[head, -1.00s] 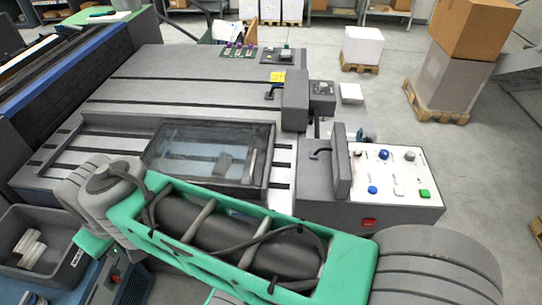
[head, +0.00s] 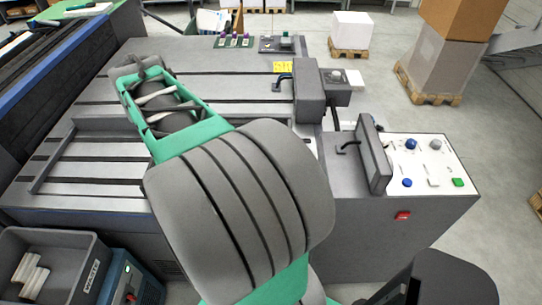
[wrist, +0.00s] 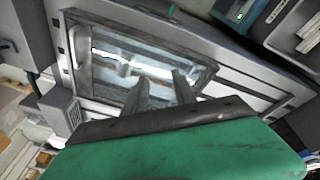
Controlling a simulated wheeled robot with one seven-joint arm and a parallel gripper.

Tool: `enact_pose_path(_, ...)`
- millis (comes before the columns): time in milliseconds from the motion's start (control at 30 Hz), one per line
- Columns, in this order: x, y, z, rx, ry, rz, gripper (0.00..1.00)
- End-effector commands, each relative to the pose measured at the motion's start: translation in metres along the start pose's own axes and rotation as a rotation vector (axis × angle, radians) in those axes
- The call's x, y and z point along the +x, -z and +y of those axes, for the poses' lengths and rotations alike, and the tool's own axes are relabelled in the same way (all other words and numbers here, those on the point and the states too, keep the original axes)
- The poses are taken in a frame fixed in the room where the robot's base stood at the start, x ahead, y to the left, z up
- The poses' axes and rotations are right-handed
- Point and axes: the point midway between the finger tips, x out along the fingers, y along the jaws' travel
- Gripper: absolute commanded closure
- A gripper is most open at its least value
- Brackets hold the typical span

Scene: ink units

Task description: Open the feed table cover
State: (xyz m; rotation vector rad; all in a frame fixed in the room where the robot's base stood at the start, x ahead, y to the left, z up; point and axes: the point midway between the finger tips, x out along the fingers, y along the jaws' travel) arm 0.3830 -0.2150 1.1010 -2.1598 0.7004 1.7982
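The feed table cover (wrist: 108,72) is a glass panel in a dark grey frame. In the wrist view it lies flat in the grey machine top, apparently closed. In the head view my gripper is hidden.
The machine's grey slotted top (head: 80,150) spreads around the cover. A raised grey block (head: 309,92) and a control panel with coloured buttons (head: 425,160) stand on the right. A grey bin (head: 70,250) sits at lower left. Boxes on pallets (head: 350,32) stand behind.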

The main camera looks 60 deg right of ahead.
Motion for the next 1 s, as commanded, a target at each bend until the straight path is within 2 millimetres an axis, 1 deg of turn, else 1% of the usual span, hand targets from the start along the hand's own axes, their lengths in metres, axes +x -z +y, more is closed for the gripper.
enact_pose_path(33, 0.036, 0.007, 0.055, 0.127, -0.045, -0.069, 0.68)
enact_pose_path(67, 0.050, 0.009, 0.086, 0.194, -0.067, -0.106, 0.68)
enact_pose_path(100, 0.067, 0.007, 0.125, 0.276, -0.090, -0.152, 0.68)
enact_pose_path(200, 0.100, -0.010, 0.201, 0.440, -0.125, -0.240, 0.68)
enact_pose_path(233, 0.106, -0.015, 0.216, 0.474, -0.131, -0.258, 0.68)
enact_pose_path(300, 0.116, -0.026, 0.240, 0.528, -0.138, -0.287, 0.68)
enact_pose_path(333, 0.118, -0.029, 0.246, 0.541, -0.140, -0.293, 0.68)
enact_pose_path(400, 0.124, -0.033, 0.251, 0.552, -0.141, -0.300, 0.68)
enact_pose_path(467, 0.131, -0.035, 0.251, 0.550, -0.141, -0.301, 0.68)
enact_pose_path(700, 0.173, -0.049, 0.253, 0.549, -0.140, -0.299, 0.68)
enact_pose_path(800, 0.185, -0.052, 0.254, 0.549, -0.141, -0.297, 0.68)
enact_pose_path(900, 0.190, -0.054, 0.254, 0.549, -0.141, -0.295, 0.68)
enact_pose_path(1000, 0.191, -0.054, 0.254, 0.548, -0.141, -0.294, 0.68)
